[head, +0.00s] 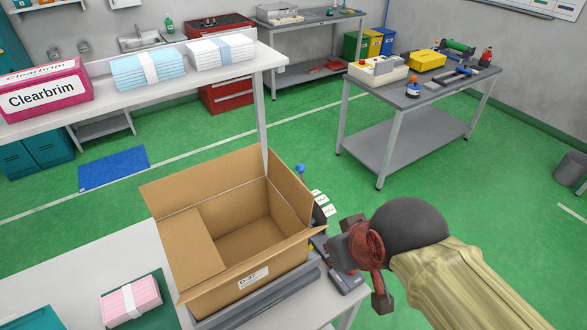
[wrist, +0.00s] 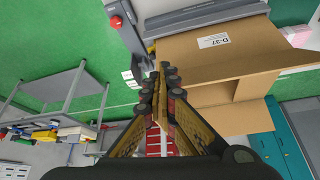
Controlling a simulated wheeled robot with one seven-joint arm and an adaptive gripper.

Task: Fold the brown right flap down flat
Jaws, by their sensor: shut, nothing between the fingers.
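An open brown cardboard box (head: 245,280) labelled D-37 stands on the grey bench. Its brown right flap (head: 290,190) stands up, leaning slightly outward, along the right side of the opening. The left flap (head: 190,245) lies inward over part of the opening, and the back flap (head: 205,180) stands up. My gripper (head: 345,238) is to the right of the box, outside the right flap; part of it is hidden in the head view. In the wrist view my gripper (wrist: 160,95) is shut and empty, with its fingertips beside the cardboard box (wrist: 235,55); contact cannot be told.
A grey device (head: 345,280) sits on the bench just right of the box, beneath my gripper. A pink pack (head: 131,299) lies at the front left. A shelf with packs (head: 150,70) stands behind. Green floor is open to the right.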

